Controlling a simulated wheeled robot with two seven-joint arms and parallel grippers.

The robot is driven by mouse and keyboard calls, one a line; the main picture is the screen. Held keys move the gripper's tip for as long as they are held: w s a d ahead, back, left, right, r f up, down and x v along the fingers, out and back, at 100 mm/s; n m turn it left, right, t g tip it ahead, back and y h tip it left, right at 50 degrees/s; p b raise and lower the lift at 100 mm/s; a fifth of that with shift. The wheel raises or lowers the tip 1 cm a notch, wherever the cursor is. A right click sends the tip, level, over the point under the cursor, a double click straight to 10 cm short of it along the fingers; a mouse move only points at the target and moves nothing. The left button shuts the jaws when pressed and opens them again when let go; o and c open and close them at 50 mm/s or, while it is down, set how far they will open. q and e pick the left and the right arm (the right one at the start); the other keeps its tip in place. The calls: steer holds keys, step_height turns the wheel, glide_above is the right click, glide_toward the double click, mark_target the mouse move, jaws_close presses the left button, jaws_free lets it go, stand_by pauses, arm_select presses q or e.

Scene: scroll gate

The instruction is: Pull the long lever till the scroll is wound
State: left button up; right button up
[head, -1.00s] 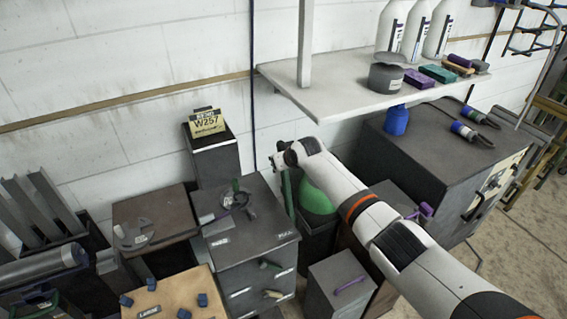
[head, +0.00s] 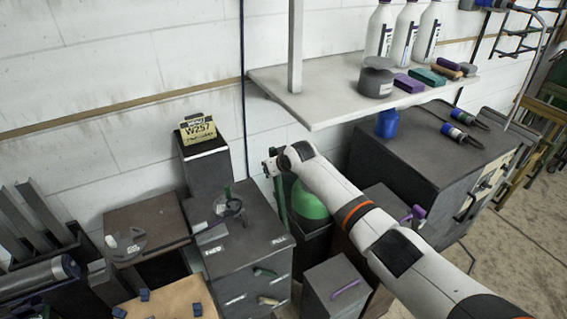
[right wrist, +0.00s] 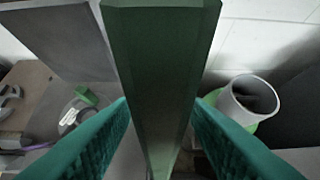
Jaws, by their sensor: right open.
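A long green bar, which looks like the lever (right wrist: 160,60), stands between the two teal fingers of my right gripper (right wrist: 160,118) in the right wrist view. The fingers are open, one on each side of the bar; I cannot tell if either touches it. In the head view my right gripper (head: 270,165) is at the far end of the white arm, near the wall. A thin green upright part of the lever (head: 281,205) shows just below it. I cannot make out a scroll in either view. My left gripper is not in view.
A dark cabinet (head: 245,245) stands left of the lever, and a bin with a rounded green object (head: 309,200) stands right of it. A white shelf (head: 300,105) with bottles overhangs behind the arm. A yellow W257 card (head: 197,130) sits on a dark box.

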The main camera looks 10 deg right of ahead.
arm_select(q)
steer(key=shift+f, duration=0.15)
arm_select(e)
steer(key=v, duration=1)
steer(key=shift+s+r, duration=0.2)
steer(key=shift+s, duration=0.1)
steer(key=shift+d, duration=0.1)
